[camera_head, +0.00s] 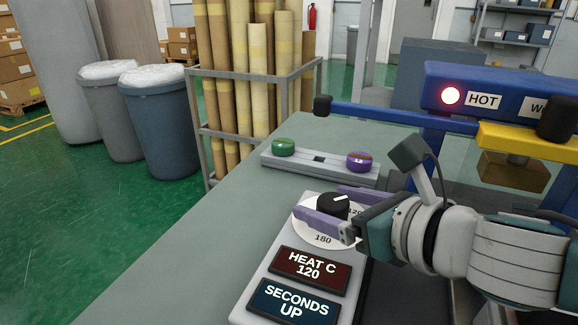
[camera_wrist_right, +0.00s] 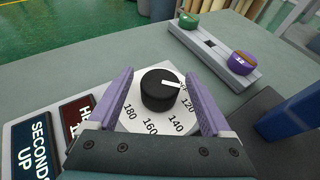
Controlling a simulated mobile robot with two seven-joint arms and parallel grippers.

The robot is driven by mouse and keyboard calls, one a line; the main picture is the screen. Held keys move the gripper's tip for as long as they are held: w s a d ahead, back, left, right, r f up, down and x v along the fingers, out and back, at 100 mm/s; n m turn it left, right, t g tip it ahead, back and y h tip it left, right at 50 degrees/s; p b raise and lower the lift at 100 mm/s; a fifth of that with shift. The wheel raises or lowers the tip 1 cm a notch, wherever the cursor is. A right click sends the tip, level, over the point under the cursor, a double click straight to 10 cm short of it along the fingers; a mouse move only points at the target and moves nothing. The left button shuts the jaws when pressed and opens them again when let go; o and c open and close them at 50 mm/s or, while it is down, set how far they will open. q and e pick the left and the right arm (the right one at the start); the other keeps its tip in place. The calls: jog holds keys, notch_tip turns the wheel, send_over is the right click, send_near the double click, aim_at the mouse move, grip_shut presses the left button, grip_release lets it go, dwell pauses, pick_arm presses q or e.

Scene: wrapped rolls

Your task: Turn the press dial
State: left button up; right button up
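The black press dial (camera_head: 333,206) with a white pointer line sits on a round white scale on a grey control panel (camera_head: 257,285). My right gripper (camera_head: 333,205) is open, with one purple finger on each side of the dial. In the right wrist view a gap shows between the dial and each finger (camera_wrist_right: 158,100). A red display reads HEAT C 120 (camera_head: 311,268), and a blue one reads SECONDS UP (camera_head: 293,302). My left gripper is not in view.
Behind the dial, a grey bar (camera_head: 319,168) carries a green button (camera_head: 283,147) and a purple button (camera_head: 359,161). The blue press frame (camera_head: 497,95) with a lit red HOT lamp (camera_head: 450,96) stands at the right. The table (camera_head: 190,255) is clear on the left.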

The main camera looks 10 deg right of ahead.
grip_shut()
dwell(0.5)
jog(key=shift+m+h, duration=0.3)
jog(key=shift+a+r+m+t+h+p, duration=0.1)
jog(key=shift+m+t+h+p, duration=0.35)
jog(key=shift+m+h, duration=0.65)
jog(key=m+h, duration=0.2)
jog(key=h, duration=0.1)
jog(key=shift+p, duration=0.3)
jog(key=shift+m+g+h, duration=0.35)
jog(key=shift+m+h, duration=1.55)
jog(key=shift+h, duration=0.4)
